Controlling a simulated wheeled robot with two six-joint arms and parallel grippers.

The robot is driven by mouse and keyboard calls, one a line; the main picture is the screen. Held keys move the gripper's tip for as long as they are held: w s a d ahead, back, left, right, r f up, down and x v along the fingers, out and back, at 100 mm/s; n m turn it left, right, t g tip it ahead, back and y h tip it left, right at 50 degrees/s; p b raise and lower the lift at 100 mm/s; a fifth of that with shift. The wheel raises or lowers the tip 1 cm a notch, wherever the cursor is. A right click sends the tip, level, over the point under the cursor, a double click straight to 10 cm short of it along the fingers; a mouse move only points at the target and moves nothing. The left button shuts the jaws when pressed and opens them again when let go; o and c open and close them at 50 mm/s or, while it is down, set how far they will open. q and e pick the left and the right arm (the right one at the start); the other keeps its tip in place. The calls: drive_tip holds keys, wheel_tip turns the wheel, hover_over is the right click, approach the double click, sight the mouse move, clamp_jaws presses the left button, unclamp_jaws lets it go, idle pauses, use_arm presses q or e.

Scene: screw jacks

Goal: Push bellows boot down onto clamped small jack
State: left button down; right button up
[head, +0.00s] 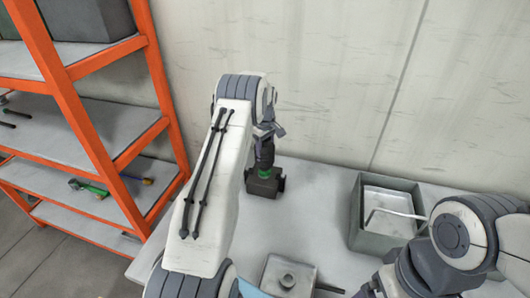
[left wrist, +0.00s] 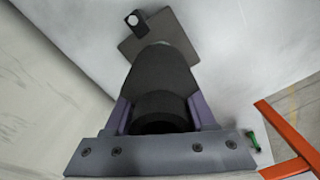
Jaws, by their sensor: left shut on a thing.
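The dark bellows boot (head: 264,153) stands upright over the small jack, of which a green band (head: 264,173) shows below it. The jack is held in a dark clamp (head: 263,187) on the table. My left gripper (head: 266,134) is shut on the boot from above. In the left wrist view, the boot (left wrist: 160,75) sits between the purple fingers, with the clamp (left wrist: 178,37) beyond its far end. The boot hides the jack there, and I cannot tell how far down it sits. My right gripper (head: 372,289) is partly seen at the bottom; its fingers are unclear.
A grey open box (head: 357,222) with a bent pale rod (head: 395,213) stands on the table (head: 318,190) at right. A square block with a round boss (head: 287,277) lies at the front. An orange shelf (head: 88,130) is at left, the wall behind. Table around the clamp is clear.

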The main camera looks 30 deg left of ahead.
sight(265, 144)
use_arm(q)
drive_tip(key=shift+f, duration=0.4)
idle(0.3)
drive_tip(key=shift+f+b, duration=1.5)
drive_tip(key=shift+f, duration=0.6)
drive_tip(key=shift+f, duration=0.2)
drive_tip(key=shift+c, duration=0.7)
unclamp_jaws()
drive_tip(key=shift+r+b, duration=0.25)
drive_tip(key=shift+b, duration=0.1)
wheel_tip(265, 144, up, 9)
drive_tip(key=b, duration=0.2)
drive_tip(key=shift+f+b, duration=0.1)
drive_tip(key=shift+b, duration=0.2)
drive_tip(key=shift+r, duration=0.6)
